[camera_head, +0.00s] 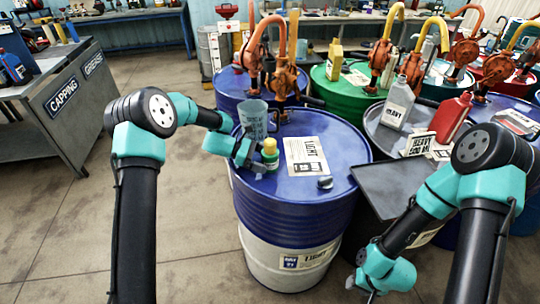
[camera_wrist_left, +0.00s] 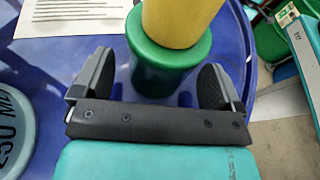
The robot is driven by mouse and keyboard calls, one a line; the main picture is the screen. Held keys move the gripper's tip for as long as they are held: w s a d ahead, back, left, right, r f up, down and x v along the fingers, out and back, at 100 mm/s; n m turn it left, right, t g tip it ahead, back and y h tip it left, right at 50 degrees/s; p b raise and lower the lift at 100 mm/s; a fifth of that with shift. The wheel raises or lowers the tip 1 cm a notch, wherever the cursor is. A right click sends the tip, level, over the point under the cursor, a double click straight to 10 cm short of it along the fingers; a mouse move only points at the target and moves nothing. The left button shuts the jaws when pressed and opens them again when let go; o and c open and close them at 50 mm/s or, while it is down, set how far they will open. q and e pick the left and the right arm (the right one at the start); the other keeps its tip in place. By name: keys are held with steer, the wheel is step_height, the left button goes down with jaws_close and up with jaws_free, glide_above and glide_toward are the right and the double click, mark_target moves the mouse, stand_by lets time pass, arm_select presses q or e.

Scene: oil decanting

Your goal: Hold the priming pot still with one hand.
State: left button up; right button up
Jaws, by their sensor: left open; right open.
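A small green pot with a yellow top (camera_head: 270,153), which I take to be the priming pot, stands upright on the lid of the blue drum (camera_head: 300,205) labelled LIGHT. My left gripper (camera_head: 258,163) is right at it. In the left wrist view the green pot (camera_wrist_left: 165,62) is between the two spread fingers of the left gripper (camera_wrist_left: 153,82), with a gap visible on each side. My right gripper (camera_head: 368,288) is low at the bottom right, away from the pot and open; its fingers are hardly visible.
A grey-blue jug (camera_head: 253,118) stands close behind the pot; its 250 ML marking shows in the left wrist view (camera_wrist_left: 14,130). A paper sheet (camera_head: 306,156) and a dark cap (camera_head: 325,183) lie on the lid. A dark tray (camera_head: 395,188) is to the right. Orange pumps (camera_head: 283,75) rise behind.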

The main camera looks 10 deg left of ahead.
arm_select(q)
steer(key=shift+d+f, duration=0.25)
steer(key=shift+d, duration=0.45)
steer(key=c, duration=0.7)
